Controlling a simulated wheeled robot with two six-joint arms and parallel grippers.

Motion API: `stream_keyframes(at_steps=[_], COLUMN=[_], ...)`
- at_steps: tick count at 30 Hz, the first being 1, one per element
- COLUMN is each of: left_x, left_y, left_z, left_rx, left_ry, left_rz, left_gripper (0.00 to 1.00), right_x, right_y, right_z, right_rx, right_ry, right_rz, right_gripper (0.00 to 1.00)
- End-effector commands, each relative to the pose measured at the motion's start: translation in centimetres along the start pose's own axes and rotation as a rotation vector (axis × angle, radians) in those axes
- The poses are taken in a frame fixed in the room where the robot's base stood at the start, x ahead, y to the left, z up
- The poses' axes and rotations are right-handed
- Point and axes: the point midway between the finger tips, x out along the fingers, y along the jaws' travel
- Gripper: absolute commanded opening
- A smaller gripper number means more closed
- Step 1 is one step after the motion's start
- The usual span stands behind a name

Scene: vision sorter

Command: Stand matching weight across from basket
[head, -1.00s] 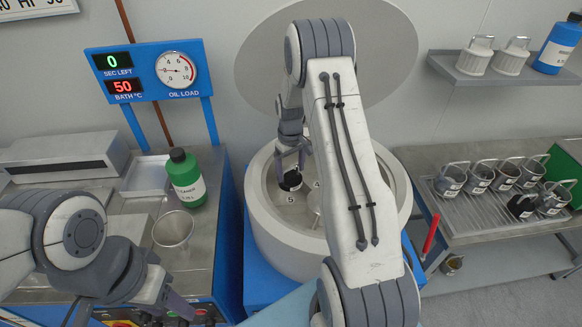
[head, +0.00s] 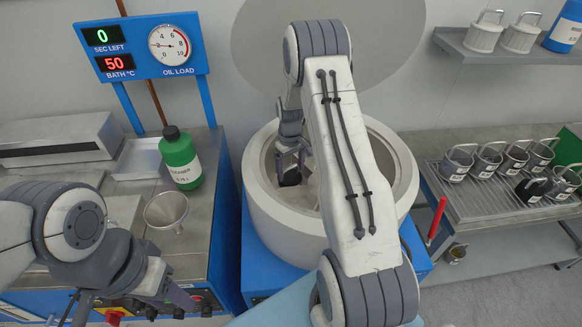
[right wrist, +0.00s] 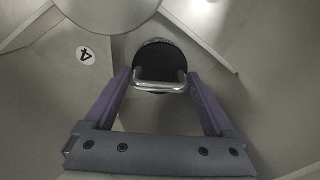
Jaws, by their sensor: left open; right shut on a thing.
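A dark round weight with a metal handle (head: 290,179) is inside the pale round drum (head: 262,201). My right gripper (head: 291,157) is shut on the handle. In the right wrist view, the handle (right wrist: 160,88) runs between the fingers, with the weight's black top (right wrist: 158,62) beyond it. Whether the weight touches the drum's floor is unclear. My right arm hides much of the drum, and no basket is visible inside. My left gripper (head: 187,301) is open at the lower left, apart from the drum.
Several metal baskets (head: 487,160) and a dark handled piece (head: 530,190) stand on the right rack. Pale canisters (head: 485,32) stand on the wall shelf. The drum's raised rim surrounds my right gripper.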

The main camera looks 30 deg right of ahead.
Motion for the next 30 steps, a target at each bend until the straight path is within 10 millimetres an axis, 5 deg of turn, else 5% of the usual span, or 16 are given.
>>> stream_keyframes(at_steps=[11,12,13,23,30], left_x=[0.1,0.2,0.2,0.4,1.4], left_y=[0.0,0.0,0.0,0.0,-0.1], left_z=[0.0,0.0,0.0,0.0,0.1], left_rx=[0.0,0.0,0.0,0.0,0.0], left_ry=[0.0,0.0,0.0,0.0,0.0], left_rz=[0.0,0.0,0.0,0.0,0.0], left_gripper=[0.5,0.5,0.5,0.5,0.5], right_x=[0.2,0.2,0.2,-0.3,-4.5], right_y=[0.0,0.0,0.0,0.0,0.1], right_z=[-0.1,-0.1,-0.1,-0.1,-0.1], right_rx=[0.0,0.0,0.0,0.0,0.0], right_ry=[0.001,0.001,0.001,0.002,0.007], right_rz=[0.001,0.001,0.001,0.001,0.003], right_gripper=[0.12,0.97,1.0,1.0,1.0])
